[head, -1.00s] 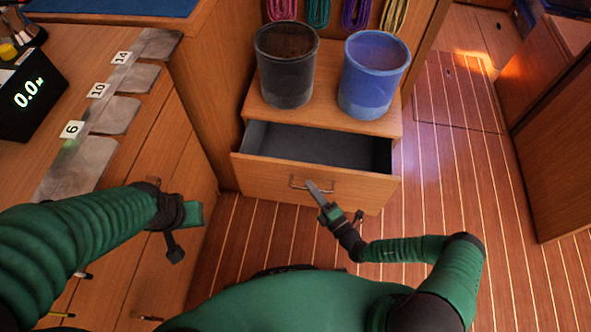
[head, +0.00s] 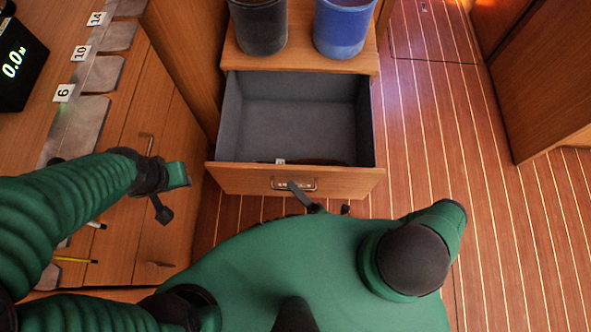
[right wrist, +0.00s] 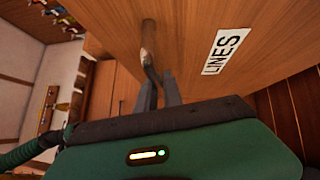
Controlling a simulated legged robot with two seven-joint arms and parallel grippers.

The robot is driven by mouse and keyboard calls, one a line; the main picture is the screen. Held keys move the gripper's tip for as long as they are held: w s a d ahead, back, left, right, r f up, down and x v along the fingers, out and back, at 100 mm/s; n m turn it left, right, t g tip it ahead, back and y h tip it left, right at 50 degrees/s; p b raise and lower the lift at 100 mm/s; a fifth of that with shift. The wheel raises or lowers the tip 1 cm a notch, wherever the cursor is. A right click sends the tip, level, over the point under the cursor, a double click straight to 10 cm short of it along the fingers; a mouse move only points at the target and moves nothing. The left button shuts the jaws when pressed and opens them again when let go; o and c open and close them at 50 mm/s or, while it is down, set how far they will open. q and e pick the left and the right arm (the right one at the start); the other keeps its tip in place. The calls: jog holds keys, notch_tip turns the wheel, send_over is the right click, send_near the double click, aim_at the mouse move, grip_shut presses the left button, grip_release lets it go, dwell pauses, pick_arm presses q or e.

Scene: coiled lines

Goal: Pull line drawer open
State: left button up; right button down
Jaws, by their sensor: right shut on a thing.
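The line drawer (head: 222,178) is well out of its wooden cabinet, and its grey-lined inside shows. Its metal handle (head: 308,183) is on the front panel. My right gripper (head: 293,187) is shut on this handle. In the right wrist view, the fingers (right wrist: 160,90) reach the handle (right wrist: 148,62), beside a white label (right wrist: 225,50) reading LINES. My left gripper (head: 175,188) hangs at the left, away from the drawer; its finger gap is unclear. Something dark with a small white tag (head: 280,161) lies just behind the drawer front, mostly hidden.
A black bucket (head: 258,28) and a blue bucket (head: 341,28) stand on the cabinet top. A counter with numbered plates and a black display (head: 18,62) is at the left. The plank floor (head: 440,130) at the right is clear.

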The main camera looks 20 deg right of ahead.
jog(key=shift+s+a+f, duration=0.1)
jog(key=shift+s+a, duration=0.1)
jog(key=shift+s, duration=0.05)
jog(key=c, duration=1.5)
grip_release()
jog(key=shift+w, duration=0.1)
jog(key=shift+d, duration=0.1)
